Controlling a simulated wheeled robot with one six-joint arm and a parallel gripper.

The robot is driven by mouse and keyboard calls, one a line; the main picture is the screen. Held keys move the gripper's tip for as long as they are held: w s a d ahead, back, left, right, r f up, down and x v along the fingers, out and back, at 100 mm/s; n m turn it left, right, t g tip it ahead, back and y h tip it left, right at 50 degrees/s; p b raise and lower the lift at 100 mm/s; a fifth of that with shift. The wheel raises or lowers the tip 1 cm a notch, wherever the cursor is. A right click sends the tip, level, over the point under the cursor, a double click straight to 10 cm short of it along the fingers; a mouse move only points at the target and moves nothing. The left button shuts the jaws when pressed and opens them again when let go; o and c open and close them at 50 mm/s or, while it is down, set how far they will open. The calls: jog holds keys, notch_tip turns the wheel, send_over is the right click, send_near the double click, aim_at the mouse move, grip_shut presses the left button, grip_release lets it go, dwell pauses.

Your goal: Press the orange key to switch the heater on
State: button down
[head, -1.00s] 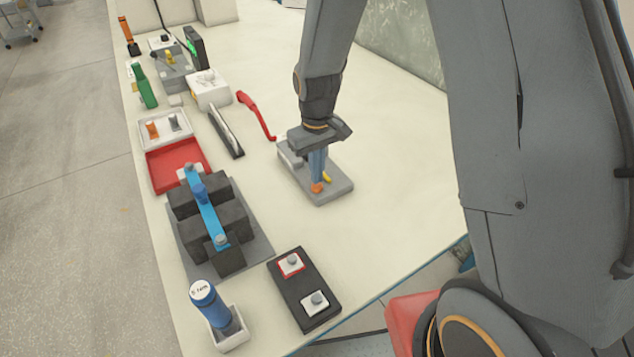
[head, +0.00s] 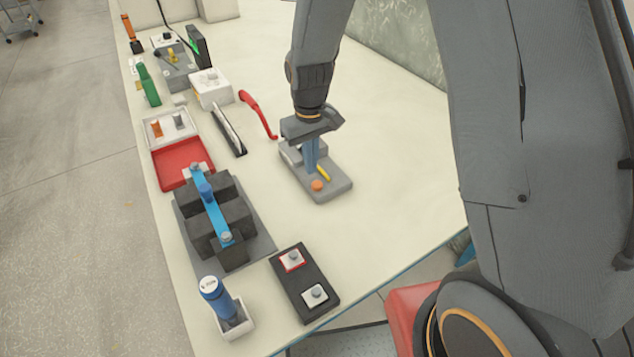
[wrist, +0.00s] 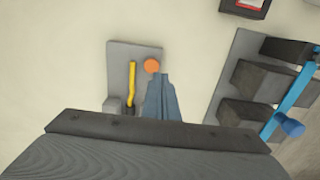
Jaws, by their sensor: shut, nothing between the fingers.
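The orange key (head: 317,186) is a round button on a grey device (head: 335,189) that lies on the bench. A yellow lever (head: 324,174) sits beside the key. In the wrist view the orange key (wrist: 152,66) shows just past the fingertips, with the yellow lever (wrist: 132,82) to its left. My gripper (head: 311,168) is shut with nothing between its blue-grey fingers. It points down over the device, its tips behind the key in the head view. The key is fully visible there; I cannot tell whether the tips touch the device.
Left of the device stand black blocks with a blue bar (head: 212,213), a red tray (head: 178,164) and a red curved handle (head: 258,114). A black terminal box (head: 305,283) and a blue bottle (head: 217,297) are nearer. The bench right of the device is clear.

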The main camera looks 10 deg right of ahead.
jog(key=s+a+p, duration=0.1)
jog(key=s+a, duration=0.2)
jog(key=a, duration=0.4)
jog(key=shift+a, duration=0.3)
